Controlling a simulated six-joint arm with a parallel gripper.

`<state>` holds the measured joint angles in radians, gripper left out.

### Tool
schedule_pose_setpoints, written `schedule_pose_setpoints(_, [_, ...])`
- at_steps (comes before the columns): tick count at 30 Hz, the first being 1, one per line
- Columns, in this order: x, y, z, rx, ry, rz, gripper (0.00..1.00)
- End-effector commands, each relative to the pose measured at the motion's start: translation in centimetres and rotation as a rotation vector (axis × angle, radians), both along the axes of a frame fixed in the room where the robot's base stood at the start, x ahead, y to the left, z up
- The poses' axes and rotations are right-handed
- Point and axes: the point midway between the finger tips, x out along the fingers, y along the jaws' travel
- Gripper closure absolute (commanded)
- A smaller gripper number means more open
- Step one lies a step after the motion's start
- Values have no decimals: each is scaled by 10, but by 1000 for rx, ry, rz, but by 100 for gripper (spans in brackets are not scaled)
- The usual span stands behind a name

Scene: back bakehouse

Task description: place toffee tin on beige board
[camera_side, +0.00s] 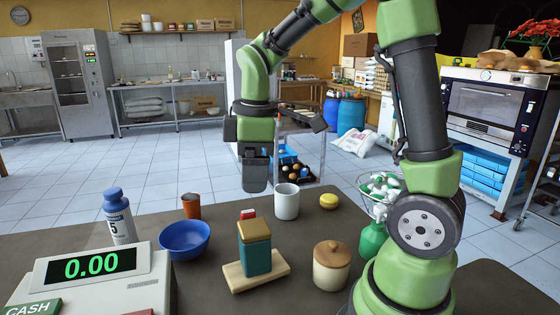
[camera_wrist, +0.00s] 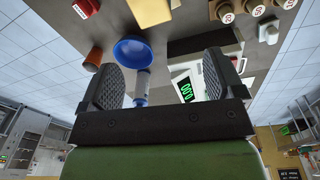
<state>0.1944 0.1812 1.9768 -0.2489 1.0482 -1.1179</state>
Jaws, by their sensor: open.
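The toffee tin, a teal box with a gold lid (camera_side: 256,250), stands upright on the beige board (camera_side: 236,283) at the front middle of the counter in the side view. No gap shows between the tin's base and the board. My gripper (camera_side: 255,183) hangs above and behind the tin, clear of it, with nothing held. In the wrist view my gripper (camera_wrist: 161,76) has its two dark pads wide apart with no object gripped. A tan piece is cut off at that view's top edge; I cannot tell whether it is the tin or the board.
A blue bowl (camera_side: 185,240), a blue-capped bottle (camera_side: 119,216) and a till (camera_side: 95,275) stand left of the board. An orange cup (camera_side: 191,206), white mug (camera_side: 286,201) and yellow round item (camera_side: 328,201) are behind. A lidded jar (camera_side: 331,268) stands close on the right.

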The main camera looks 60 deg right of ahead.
Motion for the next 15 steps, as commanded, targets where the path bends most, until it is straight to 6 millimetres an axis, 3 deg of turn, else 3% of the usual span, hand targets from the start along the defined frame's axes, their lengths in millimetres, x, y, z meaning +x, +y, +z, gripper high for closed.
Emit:
schedule_pose_setpoints(3, [-25,23,32,53,-131,-211,12])
schedule_pose_setpoints(6, [-51,41,52,139,-233,-408,12])
schedule_pose_setpoints(15, [-110,71,69,434,-392,-837,12])
